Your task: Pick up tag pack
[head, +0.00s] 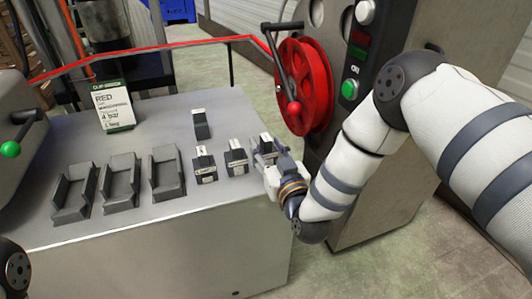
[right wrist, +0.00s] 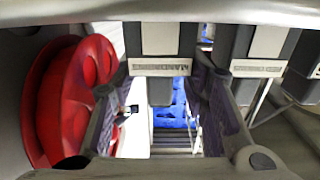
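Several small dark tag packs with pale labels stand on the grey bench top. In the head view one is at the left (head: 205,166), one in the middle (head: 236,159), one at the right (head: 266,142) and one farther back (head: 200,123). My right gripper (head: 268,162) is at the right pack and hides part of it. In the right wrist view its fingers (right wrist: 163,105) are apart, with a labelled pack (right wrist: 160,68) between them, small gaps at its sides. Another pack (right wrist: 260,67) is outside the right finger. My left gripper is not in view.
Three empty grey holders (head: 120,183) stand left of the packs. A sign card (head: 103,107) stands behind them. A red reel with a crank (head: 305,88) is close behind my right gripper, beside a panel with a green button (head: 349,90). The bench front is clear.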

